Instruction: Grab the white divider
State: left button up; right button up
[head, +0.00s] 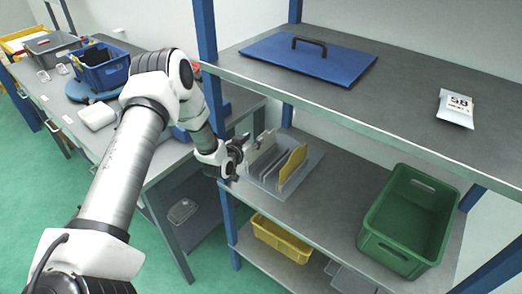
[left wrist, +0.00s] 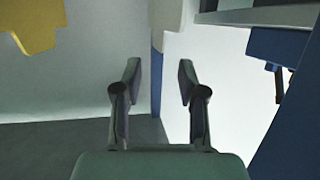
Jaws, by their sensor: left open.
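The white divider (head: 262,146) stands upright at the left end of a grey rack (head: 314,160) on the middle shelf. A yellow divider (head: 292,164) stands at the rack's other side, with several grey plates between. My left gripper (head: 243,150) is right beside the white divider's left edge in the head view. In the left wrist view the left gripper (left wrist: 160,82) is open, with nothing between its fingers. The lower end of a white panel (left wrist: 167,14), likely the white divider, shows above and beyond the fingertips. The yellow divider (left wrist: 33,25) is at upper left there.
A blue shelf post (head: 207,40) rises close to my left arm. The upper shelf holds a blue lid (head: 308,58) and a white packet (head: 456,107). A green crate (head: 408,216) stands right of the rack; a yellow bin (head: 281,238) is below.

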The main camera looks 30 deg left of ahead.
aim_at(263, 134)
pick_arm(q)
jog(key=p+x, duration=0.1)
jog(key=x, duration=0.6)
jog(key=shift+w+d+f+p, duration=0.15)
jog(key=shift+d+f+p, duration=0.05)
jog(key=shift+p, duration=0.15)
jog(key=shift+d, duration=0.1)
jog(key=shift+c, duration=1)
grip_shut()
